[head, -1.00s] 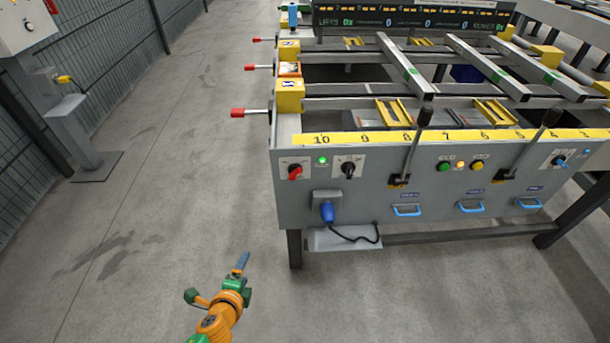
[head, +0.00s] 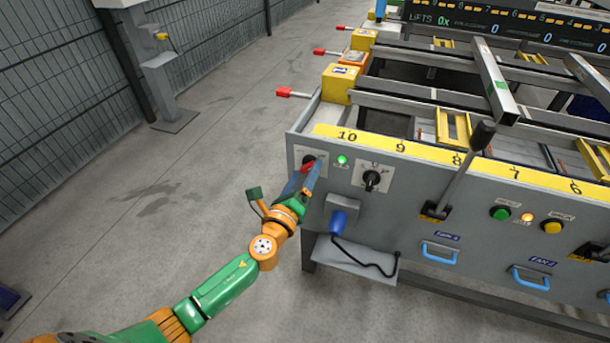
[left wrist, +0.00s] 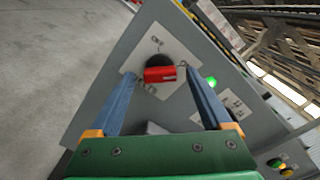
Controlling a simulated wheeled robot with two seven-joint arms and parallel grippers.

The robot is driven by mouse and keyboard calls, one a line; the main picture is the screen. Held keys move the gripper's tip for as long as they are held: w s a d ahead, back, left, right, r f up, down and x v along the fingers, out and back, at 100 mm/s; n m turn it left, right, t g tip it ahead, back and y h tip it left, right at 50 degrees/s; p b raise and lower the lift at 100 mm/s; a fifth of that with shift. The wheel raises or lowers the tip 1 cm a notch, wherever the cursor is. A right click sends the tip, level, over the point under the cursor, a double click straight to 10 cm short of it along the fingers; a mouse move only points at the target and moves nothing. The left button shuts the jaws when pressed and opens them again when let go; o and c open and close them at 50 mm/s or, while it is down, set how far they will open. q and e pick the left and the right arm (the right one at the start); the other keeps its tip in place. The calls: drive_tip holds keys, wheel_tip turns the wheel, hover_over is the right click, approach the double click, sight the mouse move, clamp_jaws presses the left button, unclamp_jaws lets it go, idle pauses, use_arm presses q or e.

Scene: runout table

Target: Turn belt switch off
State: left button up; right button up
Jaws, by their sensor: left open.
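A red rotary switch (head: 307,166) on a pale plate sits at the left end of the grey front panel (head: 410,215). A lit green lamp (head: 342,160) is just right of it. A black rotary switch (head: 371,180) is further right; I cannot read the labels. My left gripper (head: 310,177) is open in front of the red switch and partly hides it. In the left wrist view, the blue fingers (left wrist: 159,74) stand on either side of the red handle (left wrist: 160,74), apart from it as far as I can tell. My right gripper is not in view.
A blue plug (head: 338,221) with a black cable hangs below the switches. A tall black-knobbed lever (head: 460,175), green and yellow buttons and blue handles are further right. Red-tipped levers (head: 284,92) stick out at the table's left side. The floor to the left is clear.

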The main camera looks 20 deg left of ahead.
use_arm(q)
clamp_jaws()
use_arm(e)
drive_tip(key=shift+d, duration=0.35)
use_arm(q)
drive_tip(key=shift+n, duration=0.3)
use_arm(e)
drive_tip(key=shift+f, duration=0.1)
use_arm(q)
drive_tip(key=n+b, duration=0.1)
drive_tip(key=n, duration=0.2)
drive_tip(key=shift+f+n, duration=0.1)
drive_tip(key=shift+n, duration=0.3)
drive_tip(key=n, duration=0.4)
drive_tip(key=shift+b, duration=0.4)
drive_tip(key=n, duration=0.5)
drive_tip(key=n+p, duration=0.1)
drive_tip(key=n, duration=0.3)
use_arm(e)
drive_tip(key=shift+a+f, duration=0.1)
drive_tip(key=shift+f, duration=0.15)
use_arm(q)
drive_tip(key=shift+n, duration=0.4)
